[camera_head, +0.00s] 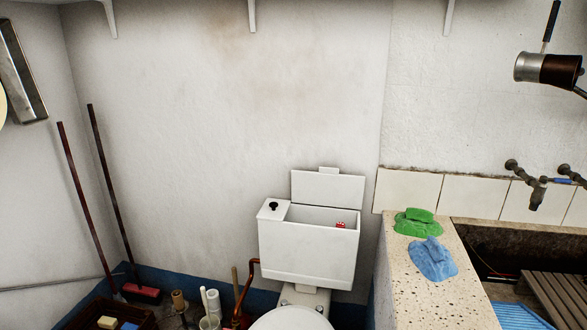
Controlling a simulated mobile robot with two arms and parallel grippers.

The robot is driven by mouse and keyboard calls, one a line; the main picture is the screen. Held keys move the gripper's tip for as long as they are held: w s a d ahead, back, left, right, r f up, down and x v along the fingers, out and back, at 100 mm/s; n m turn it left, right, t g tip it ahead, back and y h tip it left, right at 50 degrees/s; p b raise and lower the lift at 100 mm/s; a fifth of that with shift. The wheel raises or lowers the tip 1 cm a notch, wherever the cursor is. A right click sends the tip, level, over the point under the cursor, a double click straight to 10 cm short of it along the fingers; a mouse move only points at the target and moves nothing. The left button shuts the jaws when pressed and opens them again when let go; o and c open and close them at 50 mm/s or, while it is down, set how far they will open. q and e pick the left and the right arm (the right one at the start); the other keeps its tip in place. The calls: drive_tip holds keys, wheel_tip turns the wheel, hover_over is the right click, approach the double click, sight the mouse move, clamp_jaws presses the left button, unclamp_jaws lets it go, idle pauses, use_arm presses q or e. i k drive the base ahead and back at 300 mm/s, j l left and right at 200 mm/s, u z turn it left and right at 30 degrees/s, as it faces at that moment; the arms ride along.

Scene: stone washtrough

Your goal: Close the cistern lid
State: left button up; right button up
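The white cistern (306,262) stands against the back wall, low and right of the middle of the head view. Its white lid (327,190) is open, standing upright along the cistern's rear edge with a small tab at its top. The open top shows the inside, with a small red item (340,225) at the right. A fixed white section with a black knob (273,206) covers the left end of the top. Neither of my grippers is in view.
A stone counter (416,284) right of the cistern carries a green cloth (414,222) and a blue cloth (433,259). A trough with taps (538,185) lies beyond. Brooms (85,205) lean at the left. The toilet (292,319) stands below. The wall above is clear.

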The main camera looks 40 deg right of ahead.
sight(327, 187)
drive_tip(key=z, duration=1.35)
